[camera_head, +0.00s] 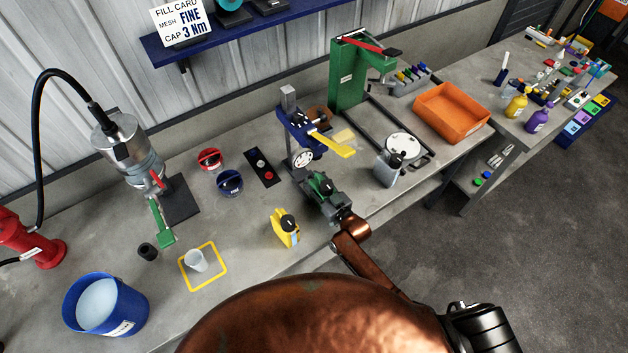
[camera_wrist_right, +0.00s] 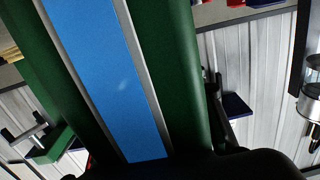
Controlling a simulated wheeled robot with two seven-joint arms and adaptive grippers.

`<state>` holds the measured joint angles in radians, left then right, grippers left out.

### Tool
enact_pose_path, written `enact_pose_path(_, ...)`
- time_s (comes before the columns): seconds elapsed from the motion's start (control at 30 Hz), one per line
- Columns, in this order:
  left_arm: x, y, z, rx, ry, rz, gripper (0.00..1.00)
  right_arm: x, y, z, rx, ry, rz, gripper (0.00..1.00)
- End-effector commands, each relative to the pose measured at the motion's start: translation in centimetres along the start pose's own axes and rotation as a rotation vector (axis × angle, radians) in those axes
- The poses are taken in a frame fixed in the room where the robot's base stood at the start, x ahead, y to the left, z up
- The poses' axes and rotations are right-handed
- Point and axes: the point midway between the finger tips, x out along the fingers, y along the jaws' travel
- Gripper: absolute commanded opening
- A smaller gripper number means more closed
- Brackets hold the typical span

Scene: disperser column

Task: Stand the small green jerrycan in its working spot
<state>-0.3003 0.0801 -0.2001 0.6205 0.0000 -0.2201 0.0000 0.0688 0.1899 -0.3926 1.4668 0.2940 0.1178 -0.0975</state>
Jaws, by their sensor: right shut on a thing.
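The small green jerrycan (camera_head: 317,183) is in my right gripper (camera_head: 328,192), near the front of the bench and just in front of the blue capping stand. In the right wrist view the jerrycan (camera_wrist_right: 185,60) fills the middle, dark green with a broad blue stripe (camera_wrist_right: 95,70). The dark gripper part (camera_wrist_right: 210,168) covers its lower end there. In the head view the gripper hides much of the can, and I cannot tell whether its base touches the bench. My left gripper is not in view.
A blue stand with a yellow lever (camera_head: 300,130) rises close behind the gripper. A yellow jerrycan (camera_head: 284,230) stands to the left and a grey one (camera_head: 388,167) to the right. A yellow-outlined square (camera_head: 218,284) holds a clear cup (camera_head: 195,261). A blue bucket (camera_head: 125,328) stands front left.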

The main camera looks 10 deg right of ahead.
Motion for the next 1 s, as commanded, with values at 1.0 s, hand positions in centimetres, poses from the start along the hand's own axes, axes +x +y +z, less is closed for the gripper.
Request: enact_pose_path(1.0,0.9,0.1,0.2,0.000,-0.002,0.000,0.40,2.4,0.0,-0.2,0.000,0.004,0.000,0.00)
